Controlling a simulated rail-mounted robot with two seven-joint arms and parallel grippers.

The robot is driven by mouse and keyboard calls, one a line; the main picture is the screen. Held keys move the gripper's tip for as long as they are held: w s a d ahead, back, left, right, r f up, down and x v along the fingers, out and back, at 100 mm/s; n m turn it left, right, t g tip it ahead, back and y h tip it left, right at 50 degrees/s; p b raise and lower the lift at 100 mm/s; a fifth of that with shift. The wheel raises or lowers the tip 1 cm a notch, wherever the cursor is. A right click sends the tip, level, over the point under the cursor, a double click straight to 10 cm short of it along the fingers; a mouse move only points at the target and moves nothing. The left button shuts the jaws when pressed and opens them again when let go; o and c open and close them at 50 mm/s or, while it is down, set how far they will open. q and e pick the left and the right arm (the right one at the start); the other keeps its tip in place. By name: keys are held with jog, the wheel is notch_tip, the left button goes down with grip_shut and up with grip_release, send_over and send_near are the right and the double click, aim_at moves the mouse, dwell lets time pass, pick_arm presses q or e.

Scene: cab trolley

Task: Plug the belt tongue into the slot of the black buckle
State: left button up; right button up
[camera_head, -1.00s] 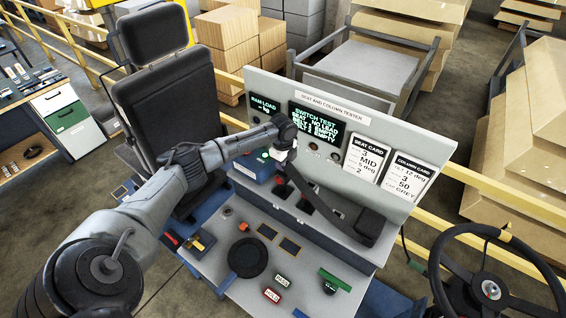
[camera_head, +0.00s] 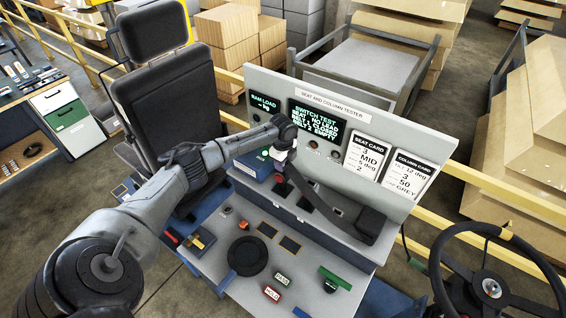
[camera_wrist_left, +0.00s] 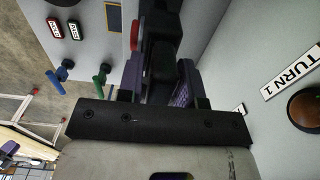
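My left gripper (camera_head: 283,168) is low over the tester bench, at the foot of the upright panel. In the left wrist view its purple-padded fingers (camera_wrist_left: 160,85) are closed around the dark belt tongue piece (camera_wrist_left: 162,62). The black belt strap (camera_head: 335,207) runs from the gripper to the right along the bench. The black buckle (camera_head: 282,188) with red on top is directly under the fingertips. The tongue's metal tip and the slot are hidden, but the screen (camera_head: 316,122) appears to read BELT 1 CLOSED, BELT 2 EMPTY.
The grey panel (camera_head: 345,125) rises close behind the gripper. A seat (camera_head: 168,105) is at left, a steering wheel (camera_head: 490,280) at right. PASS and HOLD buttons (camera_head: 277,286) are at the bench front.

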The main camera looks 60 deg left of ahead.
pick_arm(q)
jog(key=o, duration=0.3)
notch_tip(320, 180, up, 14)
jog(key=b, duration=0.1)
jog(key=shift+b, duration=0.4)
dwell(0.3)
jog(key=shift+o, duration=1.2)
jog(key=shift+f, duration=0.1)
jog(key=o, duration=0.7)
